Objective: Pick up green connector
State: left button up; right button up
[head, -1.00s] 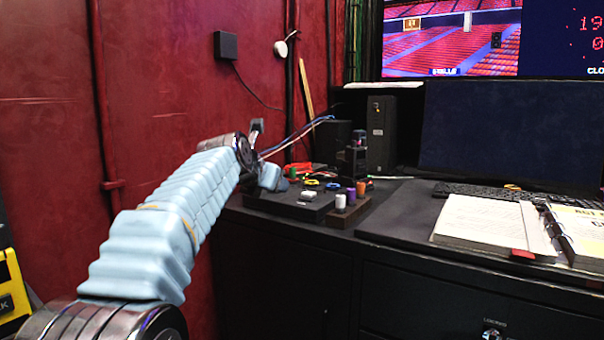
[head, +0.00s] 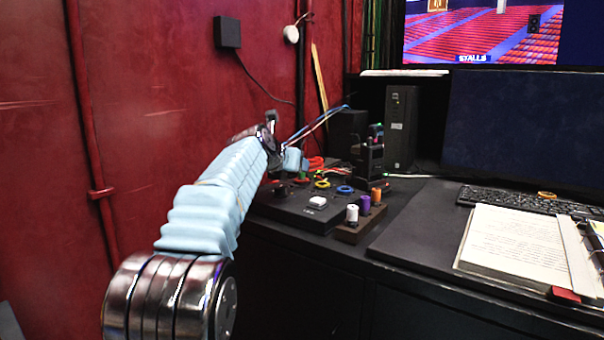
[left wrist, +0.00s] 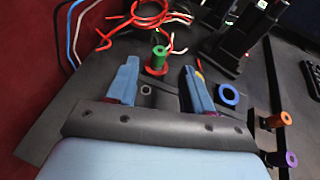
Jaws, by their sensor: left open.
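The green connector (left wrist: 159,53) stands upright in a red ring (left wrist: 156,68) on the black panel in the left wrist view. My left gripper (left wrist: 160,68) is open. Its two blue fingers point toward the connector, one on each side in the picture, with visible gaps and nothing held. I cannot tell how high the fingertips are above the panel. In the head view my left gripper (head: 291,160) is over the far left part of the panel (head: 290,211), and the connector is hard to make out there. My right gripper is not in view.
A dark holder (head: 345,235) with white (head: 352,214), purple (head: 365,204) and orange (head: 376,195) connectors stands at the panel's right. A white button (head: 317,202), yellow ring (head: 322,184) and blue ring (head: 345,189) are on the panel. Red cables (left wrist: 146,13) lie behind the connector.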

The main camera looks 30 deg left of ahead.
aim_at(300, 181)
pick_arm(q)
jog(key=shift+p+x, duration=0.55)
jog(key=shift+x, duration=2.5)
jog(key=shift+f, duration=0.1)
grip_shut()
